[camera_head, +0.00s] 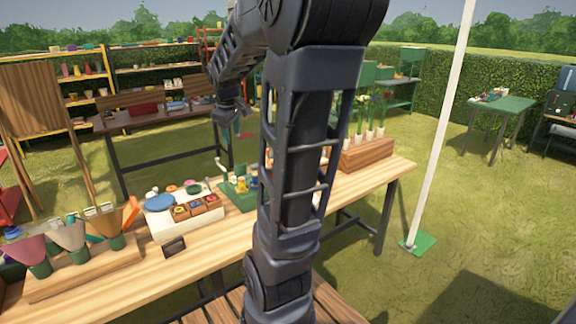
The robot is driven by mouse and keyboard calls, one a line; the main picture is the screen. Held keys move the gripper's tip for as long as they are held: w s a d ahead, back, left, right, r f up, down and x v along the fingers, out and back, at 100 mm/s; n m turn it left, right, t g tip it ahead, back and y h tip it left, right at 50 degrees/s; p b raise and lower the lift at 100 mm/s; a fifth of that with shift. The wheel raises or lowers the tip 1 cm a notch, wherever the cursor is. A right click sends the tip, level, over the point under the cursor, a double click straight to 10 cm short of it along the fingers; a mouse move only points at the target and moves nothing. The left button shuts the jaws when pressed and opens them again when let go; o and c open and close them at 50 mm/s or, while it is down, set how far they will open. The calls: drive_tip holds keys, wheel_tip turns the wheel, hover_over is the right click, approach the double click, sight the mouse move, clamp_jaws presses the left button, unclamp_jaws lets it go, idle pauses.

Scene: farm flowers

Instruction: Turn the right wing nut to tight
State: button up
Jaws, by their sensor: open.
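My gripper (230,118) hangs at the end of my arm, above the back of the wooden table (340,195), left of the picture's middle. It is small in view, open, with nothing seen between its fingers. I cannot make out the right wing nut. A green stand (238,197) with small yellow and blue parts is on the table below my gripper and apart from it. My arm covers part of the table just right of this stand and may hide things there.
A white box (185,222) with round coloured pieces stands left of the green stand. Cones (70,238) stand in a rack at the front left. A wooden planter (368,152) with flowers is at the right end. A white pole (440,130) rises beyond the table.

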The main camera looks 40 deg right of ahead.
drive_tip(key=w+d+f+n+g+h, duration=0.1)
drive_tip(key=w+d+f+n, duration=0.25)
drive_tip(key=w+d, duration=0.4)
drive_tip(key=w+d+f+n+g+h, duration=0.15)
drive_tip(key=w+d+f, duration=0.25)
drive_tip(key=w+d, duration=0.4)
drive_tip(key=w+d+f+n, duration=0.3)
drive_tip(key=d+f+n, duration=0.1)
drive_tip(key=d+f, duration=0.5)
drive_tip(key=w+d+f+n, duration=0.35)
drive_tip(key=d+f, duration=0.35)
drive_tip(key=d, duration=0.4)
drive_tip(key=shift+g, duration=0.45)
drive_tip(key=x, duration=1)
drive_tip(key=shift+w, duration=0.1)
clamp_jaws()
drive_tip(key=shift+m, duration=0.25)
